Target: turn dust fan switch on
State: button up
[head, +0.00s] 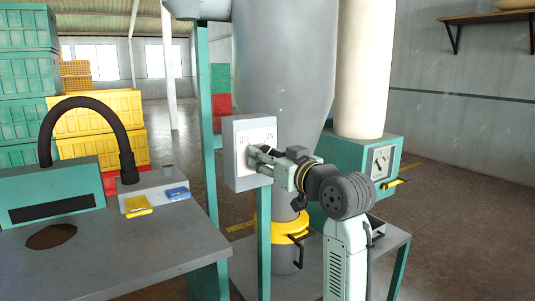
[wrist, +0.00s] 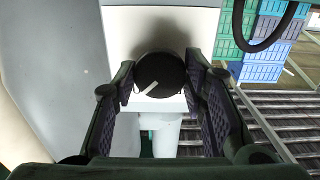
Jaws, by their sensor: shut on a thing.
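The switch box (head: 236,150) is a pale grey box on a green post, with OFF printed at the left and ON at the right of its front. The switch knob (wrist: 160,76) is a round black dial with a white pointer mark, seen in the wrist view; the mark slants toward the lower left there. My gripper (head: 258,158) is at the box front, below the labels. In the wrist view my gripper (wrist: 160,88) has one finger on each side of the knob, shut on it. In the head view the fingers hide the knob.
A grey table (head: 90,245) with a black hose (head: 98,103), a yellow piece (head: 138,206) and a blue piece (head: 178,193) stands at the left. A large grey cylinder (head: 285,60) rises behind the box. A green machine (head: 345,165) is at the right. Crates are stacked behind.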

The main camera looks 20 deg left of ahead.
dwell(0.3)
jog(key=o, duration=1.2)
jog(key=shift+c, duration=0.2)
jog(key=v, duration=1.2)
jog(key=shift+s, duration=0.1)
